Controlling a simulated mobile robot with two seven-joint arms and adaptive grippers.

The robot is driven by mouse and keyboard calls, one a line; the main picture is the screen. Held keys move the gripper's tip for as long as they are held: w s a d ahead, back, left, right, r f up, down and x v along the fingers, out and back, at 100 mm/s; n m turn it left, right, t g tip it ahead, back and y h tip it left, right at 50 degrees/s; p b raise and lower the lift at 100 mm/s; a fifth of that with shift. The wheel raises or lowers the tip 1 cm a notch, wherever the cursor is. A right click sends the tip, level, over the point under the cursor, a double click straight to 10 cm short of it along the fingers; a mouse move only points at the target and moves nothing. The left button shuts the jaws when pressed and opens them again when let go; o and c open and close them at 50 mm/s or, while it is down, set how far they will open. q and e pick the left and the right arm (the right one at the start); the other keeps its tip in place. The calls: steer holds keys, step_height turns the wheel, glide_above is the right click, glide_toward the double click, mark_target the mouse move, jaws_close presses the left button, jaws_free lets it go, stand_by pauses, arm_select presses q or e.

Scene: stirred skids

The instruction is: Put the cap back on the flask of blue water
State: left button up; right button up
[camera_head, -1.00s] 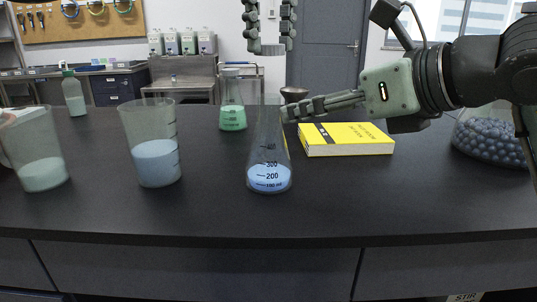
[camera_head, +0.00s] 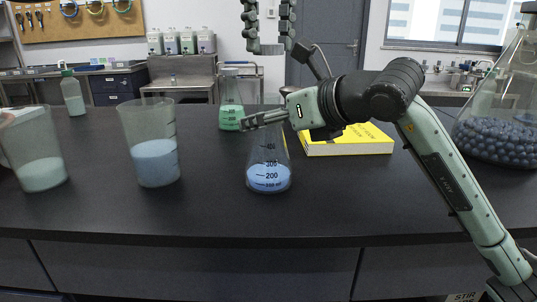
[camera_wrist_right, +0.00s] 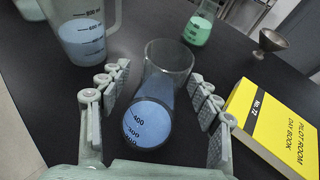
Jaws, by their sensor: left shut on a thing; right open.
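The flask of blue water (camera_head: 268,178) is a clear cone-shaped flask standing upright near the middle of the counter, blue liquid in its lower part. My right gripper (camera_head: 262,119) is at its upper part in the head view. In the right wrist view the flask (camera_wrist_right: 160,92) lies between the open fingers, with gaps visible on both sides. My left gripper (camera_head: 268,44) hangs from the top of the head view, above the flask. It is shut on a small grey piece, seemingly the cap (camera_head: 272,49), whose shape is hard to make out.
A flask of green liquid (camera_head: 231,112) stands behind, to the left. A yellow book (camera_head: 345,143) lies to the right. Two beakers, one blue (camera_head: 155,160) and one pale green (camera_head: 40,172), stand left. A large vessel of blue balls (camera_head: 495,138) is far right. The front counter is clear.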

steer(key=shift+c, duration=0.2)
jaws_close()
arm_select(q)
glide_above(270, 96)
steer(key=shift+w+f, duration=0.15)
steer(key=shift+f, duration=2.3)
steer(key=shift+f, duration=0.9)
steer(key=shift+f, duration=0.55)
